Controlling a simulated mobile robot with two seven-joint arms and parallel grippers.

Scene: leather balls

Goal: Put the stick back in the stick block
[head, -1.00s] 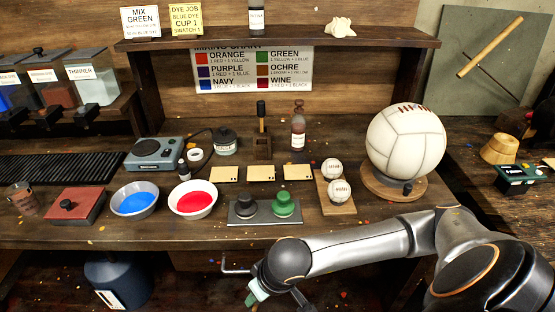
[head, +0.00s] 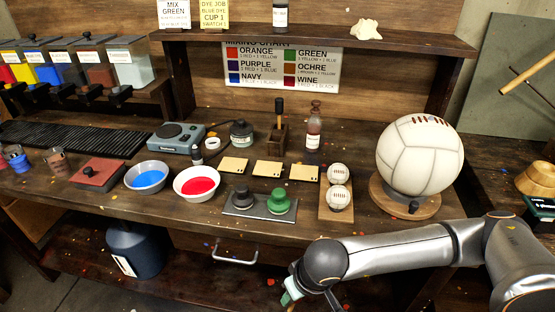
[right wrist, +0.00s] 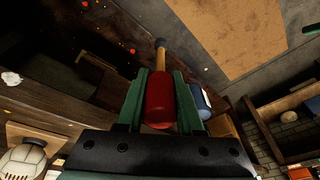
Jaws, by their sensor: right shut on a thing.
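My right gripper (right wrist: 160,92) is shut on a stick (right wrist: 159,102) with a thick red part between the green fingers, a wooden section and a dark far end. In the head view my right gripper (head: 290,291) is low, in front of the bench edge; the stick is hardly visible there. The wooden stick block (head: 276,141) stands at the back middle of the bench, beside a brown bottle. Another stick (head: 279,108) with a dark top stands upright in it. My left gripper is not in view.
A blue bowl (head: 146,180), a red bowl (head: 197,185), a plate with black and green knobs (head: 258,206), several pale cards and two small balls are on the bench. A large ball (head: 420,155) sits at right. A blue canister (head: 136,248) stands below the bench.

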